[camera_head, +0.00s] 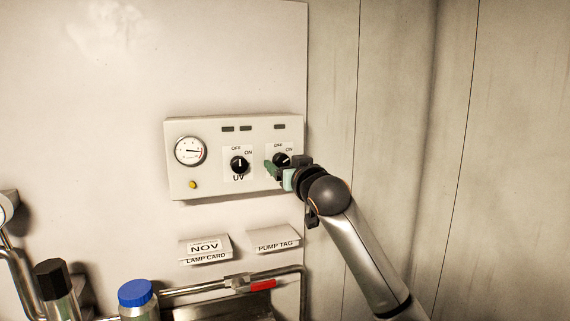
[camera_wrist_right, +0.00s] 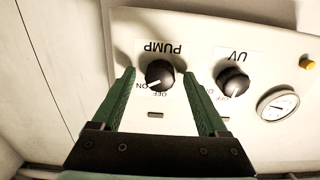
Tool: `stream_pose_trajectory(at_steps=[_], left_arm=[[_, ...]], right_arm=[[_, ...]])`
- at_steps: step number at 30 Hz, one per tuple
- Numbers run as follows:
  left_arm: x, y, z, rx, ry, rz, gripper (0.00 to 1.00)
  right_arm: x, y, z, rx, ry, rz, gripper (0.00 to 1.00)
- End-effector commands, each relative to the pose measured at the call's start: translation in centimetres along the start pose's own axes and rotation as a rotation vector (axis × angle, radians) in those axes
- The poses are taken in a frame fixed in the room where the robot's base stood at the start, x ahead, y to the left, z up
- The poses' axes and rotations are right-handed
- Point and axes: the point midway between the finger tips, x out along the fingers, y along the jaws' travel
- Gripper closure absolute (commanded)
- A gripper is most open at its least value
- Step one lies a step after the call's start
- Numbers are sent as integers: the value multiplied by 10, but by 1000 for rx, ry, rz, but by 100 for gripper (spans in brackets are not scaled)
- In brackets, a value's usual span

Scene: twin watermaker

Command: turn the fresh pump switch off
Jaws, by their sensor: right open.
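The pump switch is a black round knob (camera_head: 282,159) on the right of a pale control panel (camera_head: 212,186). In the right wrist view, which shows the panel upside down, the pump knob (camera_wrist_right: 160,74) has its white pointer toward ON. My right gripper (camera_head: 274,168) is at the panel in front of this knob and partly covers it. In the wrist view its green fingers (camera_wrist_right: 160,78) are open, one on each side of the knob, with gaps visible between them and it. My left gripper is not in view.
The UV knob (camera_head: 239,165) is left of the pump knob, its pointer toward OFF. A gauge (camera_head: 190,151) and yellow button (camera_head: 192,185) are farther left.

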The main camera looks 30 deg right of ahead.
Motion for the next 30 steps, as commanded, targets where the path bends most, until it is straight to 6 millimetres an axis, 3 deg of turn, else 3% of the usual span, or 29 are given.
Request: stream_pose_trajectory(at_steps=[4, 24, 30], left_arm=[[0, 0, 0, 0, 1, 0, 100], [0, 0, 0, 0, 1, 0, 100], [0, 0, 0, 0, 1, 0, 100]], right_arm=[[0, 0, 0, 0, 0, 0, 24], [0, 0, 0, 0, 0, 0, 99], [0, 0, 0, -2, 0, 0, 100]])
